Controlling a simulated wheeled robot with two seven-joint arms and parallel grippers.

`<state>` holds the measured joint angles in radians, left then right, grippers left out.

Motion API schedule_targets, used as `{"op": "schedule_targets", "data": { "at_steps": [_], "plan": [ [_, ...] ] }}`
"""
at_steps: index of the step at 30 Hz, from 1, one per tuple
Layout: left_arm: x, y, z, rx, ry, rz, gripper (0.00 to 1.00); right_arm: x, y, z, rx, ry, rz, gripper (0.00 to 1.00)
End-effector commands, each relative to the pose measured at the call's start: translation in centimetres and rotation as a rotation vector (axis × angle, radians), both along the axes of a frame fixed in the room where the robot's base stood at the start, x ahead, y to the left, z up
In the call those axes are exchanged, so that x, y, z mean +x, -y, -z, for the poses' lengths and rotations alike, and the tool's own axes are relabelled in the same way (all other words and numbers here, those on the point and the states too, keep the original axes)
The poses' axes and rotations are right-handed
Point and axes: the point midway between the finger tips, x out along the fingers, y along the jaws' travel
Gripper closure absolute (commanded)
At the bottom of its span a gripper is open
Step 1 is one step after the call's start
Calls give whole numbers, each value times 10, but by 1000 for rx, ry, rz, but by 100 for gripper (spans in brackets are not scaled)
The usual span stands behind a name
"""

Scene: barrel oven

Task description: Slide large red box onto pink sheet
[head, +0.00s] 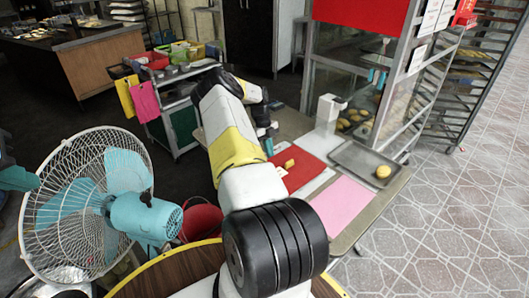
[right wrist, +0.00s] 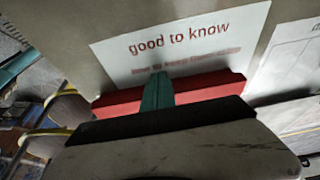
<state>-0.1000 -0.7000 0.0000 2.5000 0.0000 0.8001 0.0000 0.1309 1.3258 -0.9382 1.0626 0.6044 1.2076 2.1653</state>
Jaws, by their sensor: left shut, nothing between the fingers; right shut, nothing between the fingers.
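The pink sheet (head: 341,207) lies flat on the table at the right, with its upper face bare. A flat red piece (head: 305,170) lies beyond it, apart from it; I cannot tell whether this is the large red box. My right gripper (head: 268,144) is shut and empty at the left of that red piece, partly hidden by my arm. In the right wrist view its teal fingers (right wrist: 157,90) show in front of a red surface (right wrist: 205,90); contact cannot be told. My left gripper (head: 18,178) shows only in part at the left edge, shut and empty.
A tray (head: 352,169) with a round yellow item (head: 383,172) stands beside the pink sheet. A white dispenser (head: 328,112) stands behind. A caged fan (head: 85,200) and a red bucket (head: 201,222) are at the left. A paper reading "good to know" (right wrist: 180,43) is in the right wrist view.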

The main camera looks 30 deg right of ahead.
Motion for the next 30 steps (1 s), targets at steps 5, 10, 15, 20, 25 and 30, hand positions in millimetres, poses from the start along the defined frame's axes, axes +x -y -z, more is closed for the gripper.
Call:
{"op": "schedule_targets", "data": {
  "at_steps": [5, 10, 15, 20, 25, 30],
  "plan": [
    [0, 0, 0, 0, 0, 0, 100, 0, 0, 0, 0, 0, 0, 100],
    [0, 0, 0, 0, 0, 0, 100, -4, 1, 0, 0, 0, 0, 100],
    [0, 0, 0, 0, 0, 0, 100, -13, 2, -1, 0, -1, 2, 100],
    [0, 0, 0, 0, 0, 0, 100, -21, 3, 0, 1, -1, 0, 100],
    [0, 0, 0, 0, 0, 0, 100, -29, 4, 0, 1, 0, 1, 100],
    [0, 0, 0, 0, 0, 0, 100, -36, 5, 0, 1, 0, 0, 100]
  ]
}}
